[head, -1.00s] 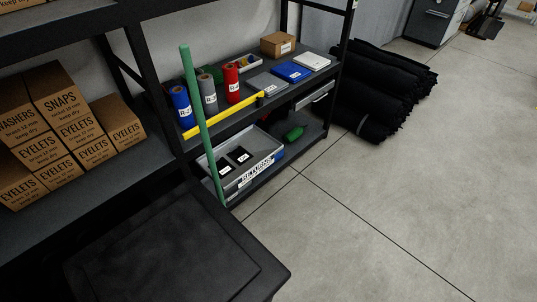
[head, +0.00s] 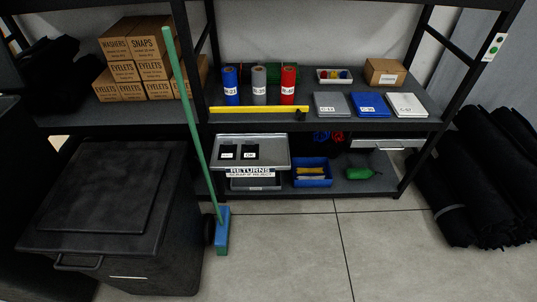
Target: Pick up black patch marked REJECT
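Two black patches lie side by side in a grey tray (head: 276,152) on the lower shelf of the rack. The left patch (head: 227,149) and the right patch (head: 250,149) each carry a small white label. The labels are too small to read, so I cannot tell which one says REJECT. A white sign (head: 250,172) on the tray's front reads RETURNS, with a smaller second line. My gripper is not in view.
A green-handled broom (head: 193,130) leans left of the tray. A black lidded bin (head: 110,215) stands at the front left. A blue bin (head: 312,173) and green item (head: 360,174) are right of the tray. Black rolls (head: 480,190) lie right. The floor (head: 330,250) in front is clear.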

